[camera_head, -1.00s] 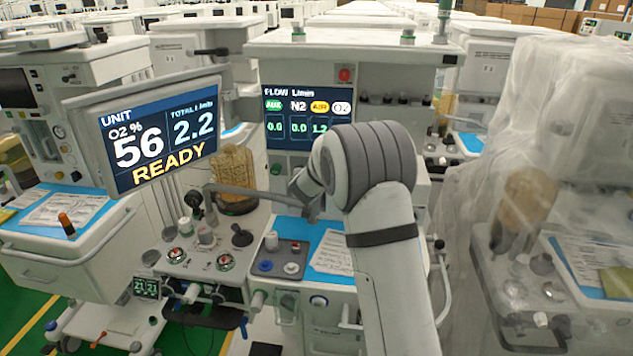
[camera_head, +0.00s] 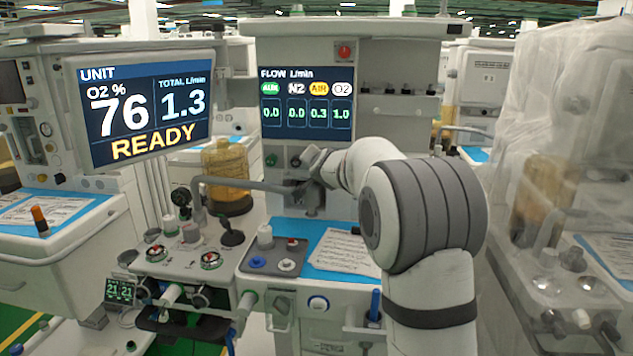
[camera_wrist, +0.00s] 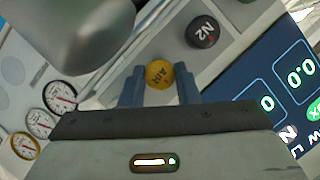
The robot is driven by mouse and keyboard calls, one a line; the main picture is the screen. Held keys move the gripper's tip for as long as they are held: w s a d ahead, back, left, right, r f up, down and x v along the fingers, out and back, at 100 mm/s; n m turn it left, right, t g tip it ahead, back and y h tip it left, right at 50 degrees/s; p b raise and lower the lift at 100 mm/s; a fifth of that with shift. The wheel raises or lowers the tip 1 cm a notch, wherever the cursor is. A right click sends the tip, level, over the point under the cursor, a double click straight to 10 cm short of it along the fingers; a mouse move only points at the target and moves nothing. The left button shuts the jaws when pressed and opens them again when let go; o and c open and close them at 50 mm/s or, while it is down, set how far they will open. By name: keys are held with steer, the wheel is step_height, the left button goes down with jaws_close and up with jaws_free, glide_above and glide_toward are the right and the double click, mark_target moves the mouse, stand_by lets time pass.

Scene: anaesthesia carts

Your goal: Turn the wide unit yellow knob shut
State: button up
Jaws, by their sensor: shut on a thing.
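The yellow knob (camera_wrist: 159,74), marked AIR, sits between the two blue-grey fingers of my gripper (camera_wrist: 160,86) in the wrist view. My gripper is shut on it. A black N2 knob (camera_wrist: 203,30) is beside it, outside the fingers. In the head view my gripper (camera_head: 300,188) reaches the panel under the flow screen (camera_head: 308,103), and the yellow knob is hidden there. The flow screen reads AIR 0.3 and O2 1.0, with the others at 0.0. The unit screen (camera_head: 138,108) reads O2 76 %, total 1.3, READY.
Several round gauges (camera_wrist: 60,97) are at the left in the wrist view. A yellowish canister (camera_head: 226,172) stands left of my gripper. Below are a small tray (camera_head: 274,256) and a paper (camera_head: 342,250). A plastic-covered cart (camera_head: 555,170) stands close on the right.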

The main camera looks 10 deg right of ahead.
steer(key=shift+f+m+b, duration=0.15)
steer(key=shift+m+b, duration=0.15)
steer(key=shift+b, duration=0.6)
steer(key=shift+r+y, duration=0.2)
steer(key=shift+y, duration=0.1)
steer(key=o, duration=1)
steer(key=shift+b+v, duration=0.4)
steer(key=shift+v, duration=3.45)
steer(key=shift+f, duration=0.15)
